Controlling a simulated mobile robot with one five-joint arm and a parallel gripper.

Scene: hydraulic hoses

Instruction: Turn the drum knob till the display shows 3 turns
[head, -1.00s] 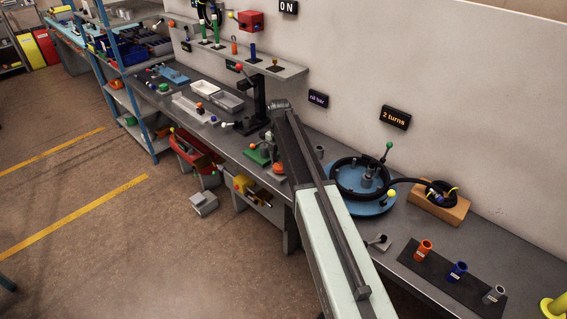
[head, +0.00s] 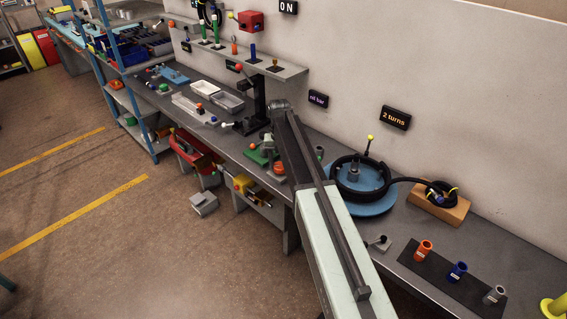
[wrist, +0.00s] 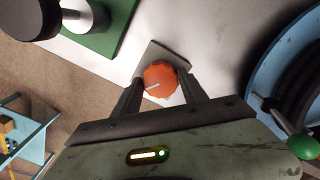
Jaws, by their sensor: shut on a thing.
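The orange drum knob (wrist: 160,82) sits on a small grey plate in the wrist view, with a pale mark on its face. My gripper (wrist: 161,88) has its two fingers closed on either side of the knob. The knob also shows at the bench's front edge in the head view (head: 278,169), beside my arm, which hides most of the gripper there. The display (head: 396,117) on the wall reads "2 turns". The blue drum (head: 371,206) holds coiled black hose, and a yellow-tipped handle (head: 370,138) stands at its back. A green-tipped handle (wrist: 302,146) shows in the wrist view.
A green plate (wrist: 95,38) with a black-topped post stands beside the knob. A wooden block (head: 440,209) with a hose end and a dark mat (head: 430,268) with coloured sockets lie to the right. A red bin (head: 195,157) hangs below the bench at left.

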